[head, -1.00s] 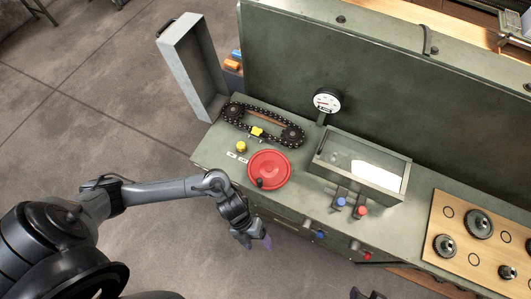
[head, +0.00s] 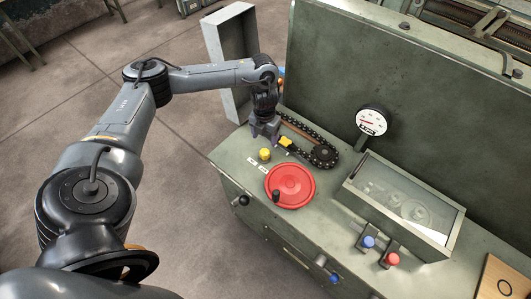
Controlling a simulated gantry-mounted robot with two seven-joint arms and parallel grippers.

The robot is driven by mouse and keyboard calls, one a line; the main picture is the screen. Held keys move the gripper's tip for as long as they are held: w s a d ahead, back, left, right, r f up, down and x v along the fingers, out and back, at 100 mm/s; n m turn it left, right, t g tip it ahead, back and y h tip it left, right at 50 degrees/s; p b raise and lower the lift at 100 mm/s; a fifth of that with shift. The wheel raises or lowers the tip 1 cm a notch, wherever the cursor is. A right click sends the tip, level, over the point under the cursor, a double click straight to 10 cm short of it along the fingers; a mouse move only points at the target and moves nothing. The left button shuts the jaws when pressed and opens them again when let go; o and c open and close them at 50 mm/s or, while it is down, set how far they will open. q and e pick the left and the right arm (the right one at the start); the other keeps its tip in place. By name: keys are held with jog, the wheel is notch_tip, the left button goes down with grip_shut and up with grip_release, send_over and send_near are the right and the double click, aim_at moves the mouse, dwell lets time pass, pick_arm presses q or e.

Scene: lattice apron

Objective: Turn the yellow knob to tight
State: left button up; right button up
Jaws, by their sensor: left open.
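The yellow knob (head: 264,153) stands on the green bench top, in front of the chain, with two small pale labels (head: 258,164) beside it. My left gripper (head: 265,136) is over the bench just behind the knob, pointing down, with its jaws open and nothing seen between them. I cannot tell whether it touches the bench or the chain. The knob shows clear of the fingers. My right gripper is out of view.
A chain (head: 323,155) with a yellow piece (head: 286,141) runs close to the gripper. A red handwheel (head: 290,185) with a black handle stands in front. A gauge (head: 371,122), a windowed box (head: 400,205) and a grey open casing (head: 231,50) stand nearby.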

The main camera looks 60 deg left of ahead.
aim_at(265, 152)
pick_arm(q)
notch_tip(265, 152, down, 10)
jog(key=shift+r+b, duration=0.1)
jog(key=shift+b, duration=0.3)
jog(key=c, duration=1.1)
jog(key=shift+o, duration=0.2)
jog(key=shift+r, duration=0.1)
